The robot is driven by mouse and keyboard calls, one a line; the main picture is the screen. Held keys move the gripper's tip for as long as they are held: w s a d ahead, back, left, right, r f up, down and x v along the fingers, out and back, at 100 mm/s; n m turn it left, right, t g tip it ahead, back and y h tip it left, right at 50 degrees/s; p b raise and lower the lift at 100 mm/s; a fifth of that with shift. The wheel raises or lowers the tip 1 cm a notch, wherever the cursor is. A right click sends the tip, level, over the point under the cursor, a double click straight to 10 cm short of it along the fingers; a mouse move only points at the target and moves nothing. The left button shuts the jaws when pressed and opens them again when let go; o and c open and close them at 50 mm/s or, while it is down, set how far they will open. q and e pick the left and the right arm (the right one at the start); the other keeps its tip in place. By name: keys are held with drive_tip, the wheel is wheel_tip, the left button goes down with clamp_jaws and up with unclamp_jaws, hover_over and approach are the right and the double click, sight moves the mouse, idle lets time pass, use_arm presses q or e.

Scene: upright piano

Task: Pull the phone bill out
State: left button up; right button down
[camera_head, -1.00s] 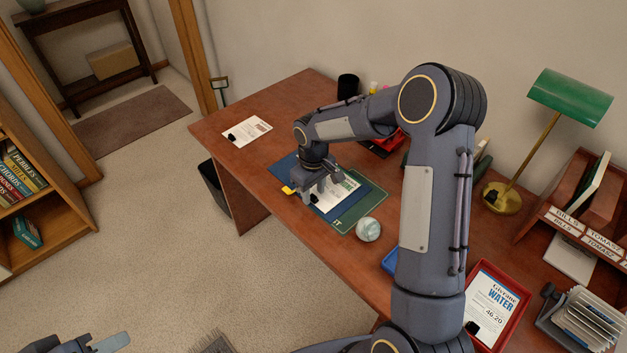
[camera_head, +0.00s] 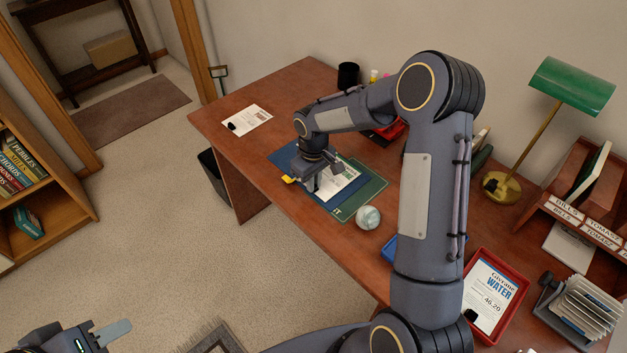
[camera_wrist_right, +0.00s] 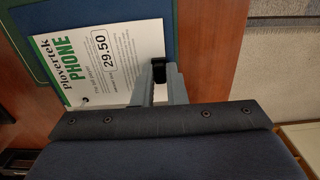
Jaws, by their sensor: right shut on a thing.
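The phone bill (camera_head: 340,182) is a white sheet with green print, lying on a blue folder (camera_head: 284,158) over a green mat (camera_head: 373,190) on the desk. In the right wrist view the phone bill (camera_wrist_right: 95,62) reads "PHONE" and "29.50". My right gripper (camera_head: 312,186) is down at the bill's near-left edge. In the wrist view its fingers (camera_wrist_right: 160,78) are shut on the black clip (camera_wrist_right: 159,70) at the bill's edge. My left gripper (camera_head: 108,333) is low at the left, away from the desk; its jaw gap is unclear.
A glass ball (camera_head: 367,217) sits beside the mat. A red tray (camera_head: 522,291) holds a water bill. Another white paper (camera_head: 250,119) lies at the desk's far left. A green lamp (camera_head: 572,87) stands at right.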

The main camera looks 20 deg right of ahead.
drive_tip(key=shift+r, duration=0.15)
drive_tip(key=shift+r+p, duration=1)
drive_tip(key=shift+r, duration=0.4)
drive_tip(key=shift+r, duration=0.2)
wheel_tip(320, 180, up, 9)
drive_tip(key=p, duration=0.6)
idle(0.5)
drive_tip(key=shift+f, duration=0.15)
idle(0.4)
